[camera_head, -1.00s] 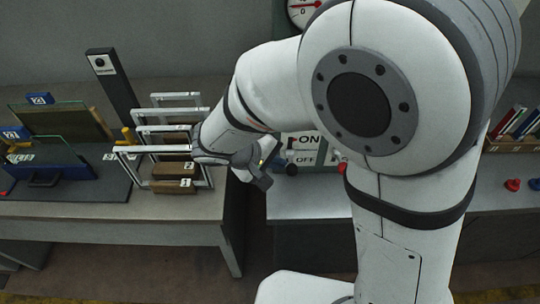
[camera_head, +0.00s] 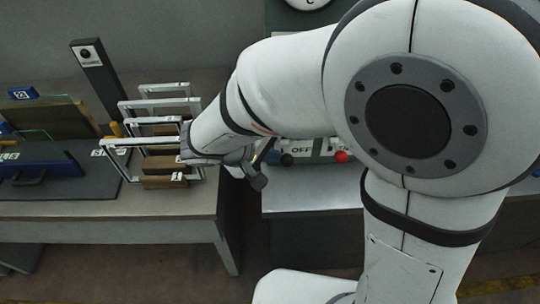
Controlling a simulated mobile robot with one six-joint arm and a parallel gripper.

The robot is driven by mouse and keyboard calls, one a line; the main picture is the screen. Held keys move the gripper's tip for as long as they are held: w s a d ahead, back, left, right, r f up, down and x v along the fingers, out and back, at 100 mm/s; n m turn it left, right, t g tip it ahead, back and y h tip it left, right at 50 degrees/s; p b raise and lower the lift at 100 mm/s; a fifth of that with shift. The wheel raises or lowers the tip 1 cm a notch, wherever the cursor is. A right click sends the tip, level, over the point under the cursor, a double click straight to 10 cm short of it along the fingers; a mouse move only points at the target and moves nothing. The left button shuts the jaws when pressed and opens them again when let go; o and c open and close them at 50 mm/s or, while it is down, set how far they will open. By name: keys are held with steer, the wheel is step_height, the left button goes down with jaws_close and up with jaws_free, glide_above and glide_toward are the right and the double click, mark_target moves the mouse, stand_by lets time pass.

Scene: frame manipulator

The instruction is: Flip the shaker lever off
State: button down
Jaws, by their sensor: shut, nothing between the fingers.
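An ON/OFF panel (camera_head: 303,150) stands behind my arm; only its lower part with the word OFF shows. A black knob (camera_head: 287,160) and a red knob (camera_head: 342,157) sit at its lower edge, with a small blue piece (camera_head: 272,157) beside the black one. I cannot tell which knob belongs to the shaker lever. My gripper (camera_head: 258,180) is shut and empty. In the picture it is left of and below the black knob, apart from it. My arm hides the upper panel and any lever stems there.
White frames (camera_head: 155,119) with wooden blocks stand on the left table (camera_head: 110,209), close to my wrist. A dark post (camera_head: 95,75) rises behind them. A gap separates this table from the grey bench (camera_head: 310,198) under the panel.

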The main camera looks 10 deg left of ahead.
steer(key=f+t+b, duration=0.1)
steer(key=b, duration=0.6)
steer(key=s+f+m+t+b, duration=0.1)
steer(key=f+t+b, duration=0.1)
steer(key=b, duration=0.5)
steer(key=shift+s+d+m+t, duration=0.1)
steer(key=shift+d+m+t, duration=0.1)
steer(key=shift+m+t, duration=0.1)
steer(key=shift+r, duration=0.15)
steer(key=shift+r, duration=0.6)
steer(key=shift+a+r, duration=0.1)
